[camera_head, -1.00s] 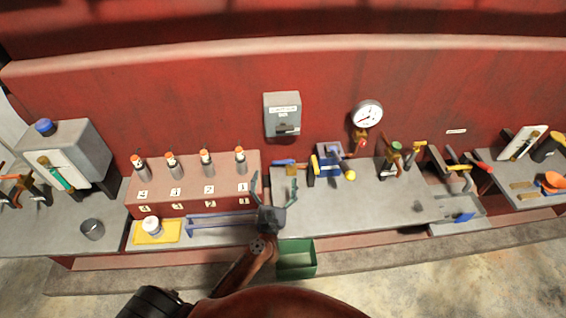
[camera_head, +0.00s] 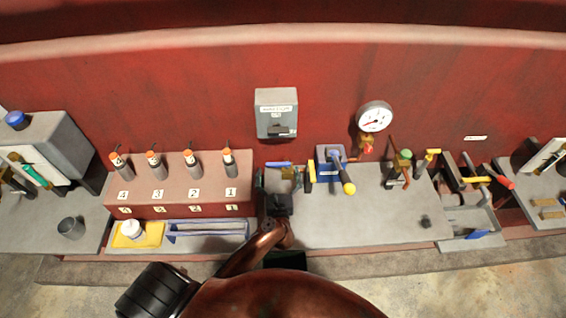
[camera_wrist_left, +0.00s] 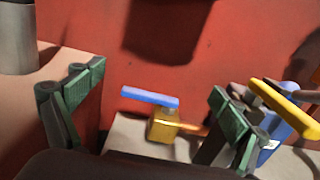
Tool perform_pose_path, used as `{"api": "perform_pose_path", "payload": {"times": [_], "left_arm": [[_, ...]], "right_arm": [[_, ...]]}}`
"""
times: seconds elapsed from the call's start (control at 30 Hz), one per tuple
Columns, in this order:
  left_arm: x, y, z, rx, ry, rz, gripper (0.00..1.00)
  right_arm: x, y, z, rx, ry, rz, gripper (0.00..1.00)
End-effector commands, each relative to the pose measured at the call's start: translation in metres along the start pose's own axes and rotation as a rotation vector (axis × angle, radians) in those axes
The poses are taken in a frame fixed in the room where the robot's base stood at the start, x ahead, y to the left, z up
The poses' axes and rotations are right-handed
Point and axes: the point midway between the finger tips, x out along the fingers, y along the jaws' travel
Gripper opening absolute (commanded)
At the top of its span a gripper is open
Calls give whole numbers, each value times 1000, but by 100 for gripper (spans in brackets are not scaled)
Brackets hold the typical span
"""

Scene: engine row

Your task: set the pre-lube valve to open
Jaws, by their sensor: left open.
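A small brass valve with a blue lever handle (camera_head: 278,164) sits at the back of the grey bench, near the red wall. I cannot read a label that names it as the pre-lube valve. In the left wrist view its brass body (camera_wrist_left: 163,126) and blue handle (camera_wrist_left: 150,97) show between my fingers, with the handle lying roughly crosswise. My left gripper (camera_head: 279,187) is open and empty, in front of the valve. Its green-padded fingers (camera_wrist_left: 156,103) stand apart on either side, with no visible contact. My right gripper is not in view.
Just right of the valve stands a blue device with a yellow-tipped lever (camera_head: 348,187). To the left is a red block with several orange-topped cylinders (camera_head: 228,163). A grey switch box (camera_head: 276,113) and a gauge (camera_head: 375,117) are on the wall. The bench middle (camera_head: 350,225) is clear.

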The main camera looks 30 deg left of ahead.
Motion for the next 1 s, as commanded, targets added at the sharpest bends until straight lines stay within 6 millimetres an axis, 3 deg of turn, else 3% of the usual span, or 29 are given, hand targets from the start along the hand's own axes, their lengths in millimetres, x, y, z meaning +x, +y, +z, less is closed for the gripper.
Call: {"api": "perform_pose_path", "payload": {"times": [0.03,0.2,0.3,0.57,0.73,1.0], "left_arm": [[0,1,-13,2,2,1,93],[0,2,-37,5,6,2,93],[-1,2,-50,7,9,2,93],[4,2,-66,10,11,1,93],[27,0,-63,10,8,0,93],[66,0,-65,11,10,-2,93]], "right_arm": [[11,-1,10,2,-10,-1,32],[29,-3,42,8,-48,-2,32],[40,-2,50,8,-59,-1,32],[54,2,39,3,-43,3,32],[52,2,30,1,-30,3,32],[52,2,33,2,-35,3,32]]}}
